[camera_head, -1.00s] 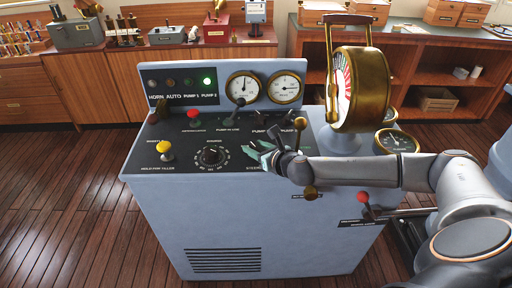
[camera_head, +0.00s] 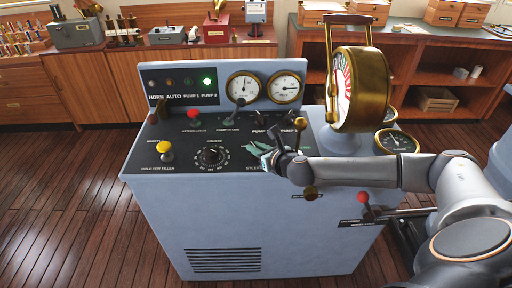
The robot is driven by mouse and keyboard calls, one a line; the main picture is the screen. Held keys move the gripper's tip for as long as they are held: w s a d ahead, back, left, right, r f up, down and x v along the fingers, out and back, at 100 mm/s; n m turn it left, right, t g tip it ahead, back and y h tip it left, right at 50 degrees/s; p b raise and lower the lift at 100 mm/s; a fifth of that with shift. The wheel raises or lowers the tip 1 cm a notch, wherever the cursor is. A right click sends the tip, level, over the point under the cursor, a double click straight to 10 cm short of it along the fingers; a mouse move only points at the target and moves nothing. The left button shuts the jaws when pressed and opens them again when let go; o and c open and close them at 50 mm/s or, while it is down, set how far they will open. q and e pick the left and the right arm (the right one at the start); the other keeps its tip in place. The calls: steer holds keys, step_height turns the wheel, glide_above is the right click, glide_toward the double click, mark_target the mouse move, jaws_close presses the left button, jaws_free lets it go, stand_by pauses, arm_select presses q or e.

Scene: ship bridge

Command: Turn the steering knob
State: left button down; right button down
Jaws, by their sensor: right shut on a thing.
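A blue-grey control console (camera_head: 230,215) stands in the middle, with a black panel on its sloping top. My right gripper (camera_head: 257,155) reaches in from the right, low over the right half of this panel. Its pale green fingers are shut on the steering knob, just above a partly covered label that begins "STEE". The fingers and wrist hide the knob, so its pointer and angle cannot be seen. My left gripper is out of view.
A big brass telegraph (camera_head: 370,90) rises to the right.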

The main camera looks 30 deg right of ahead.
steer(key=shift+a+r+m+h+p, duration=0.1)
steer(key=shift+m+h+p, duration=0.75)
steer(key=shift+h, duration=0.15)
steer(key=shift+m+g+h+p, duration=0.4)
steer(key=shift+m+h, duration=0.35)
steer(key=shift+h, duration=0.15)
steer(key=m+g+h, duration=0.3)
steer(key=m+h, duration=0.2)
steer(key=shift+m+g+h, duration=1.3)
steer(key=shift+m+g, duration=0.3)
steer(key=shift+m, duration=0.2)
steer(key=c, duration=0.9)
jaws_free()
steer(key=shift+o, duration=0.2)
